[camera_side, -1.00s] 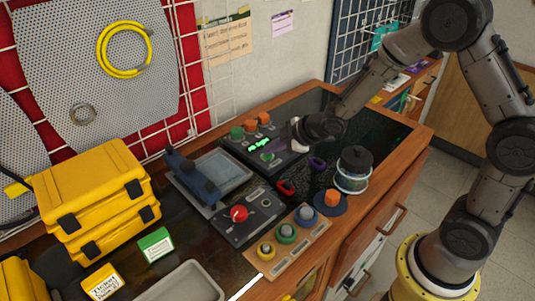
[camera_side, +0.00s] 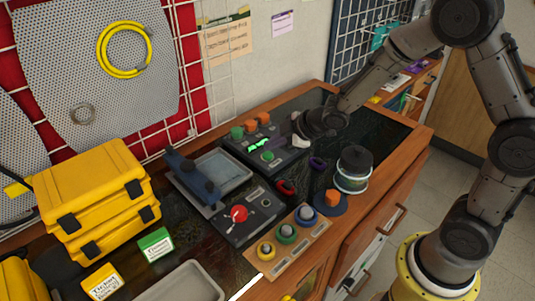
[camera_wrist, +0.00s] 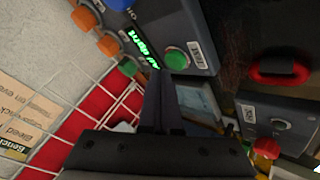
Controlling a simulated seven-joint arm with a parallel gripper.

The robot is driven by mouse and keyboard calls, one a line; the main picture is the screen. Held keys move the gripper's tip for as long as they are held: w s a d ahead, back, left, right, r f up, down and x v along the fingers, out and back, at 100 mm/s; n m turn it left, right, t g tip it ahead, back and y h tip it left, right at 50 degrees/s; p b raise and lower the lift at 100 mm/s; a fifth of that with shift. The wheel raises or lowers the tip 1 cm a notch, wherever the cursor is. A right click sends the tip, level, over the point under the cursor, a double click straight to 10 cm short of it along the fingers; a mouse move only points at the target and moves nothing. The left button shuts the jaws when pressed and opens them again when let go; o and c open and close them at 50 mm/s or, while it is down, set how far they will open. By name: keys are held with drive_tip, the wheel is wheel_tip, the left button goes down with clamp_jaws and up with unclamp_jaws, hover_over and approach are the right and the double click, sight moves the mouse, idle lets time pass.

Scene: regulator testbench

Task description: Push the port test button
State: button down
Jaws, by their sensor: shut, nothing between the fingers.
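A dark control box (camera_side: 285,157) on the bench carries a lit green display (camera_side: 258,145) and a green button (camera_side: 267,156) below it. In the wrist view, the green button (camera_wrist: 176,59) sits beside a small white label (camera_wrist: 199,58) whose text I cannot read surely. The green display (camera_wrist: 138,45) is to its left. My gripper (camera_side: 302,140) is shut and empty, just right of the box in the side view. In the wrist view, my dark fingers (camera_wrist: 165,88) end just below the button; I see no clear contact.
Orange and green knobs (camera_side: 250,125) stand along the box's back. A panel with a red knob (camera_side: 238,214) and a grey tray (camera_side: 222,172) lie to the left.

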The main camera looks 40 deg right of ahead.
drive_tip(key=shift+r, duration=2.55)
drive_tip(key=shift+r, duration=0.15)
wheel_tip(320, 180, up, 9)
drive_tip(key=t, duration=0.2)
hover_over(272, 155)
drive_tip(key=s, duration=0.1)
drive_tip(key=s+d+r+m+t+h, duration=0.1)
drive_tip(key=s+d+r+m+h, duration=0.3)
drive_tip(key=s+r, duration=0.5)
drive_tip(key=s+a+f+m+g+y, duration=0.1)
drive_tip(key=s+f+m+g, duration=0.2)
drive_tip(key=s, duration=0.7)
drive_tip(key=s+f+m+g+y, duration=0.1)
drive_tip(key=s+f+m+g, duration=0.2)
drive_tip(key=s+f, duration=0.3)
drive_tip(key=s+m, duration=0.1)
drive_tip(key=s, duration=0.4)
drive_tip(key=shift+a, duration=0.4)
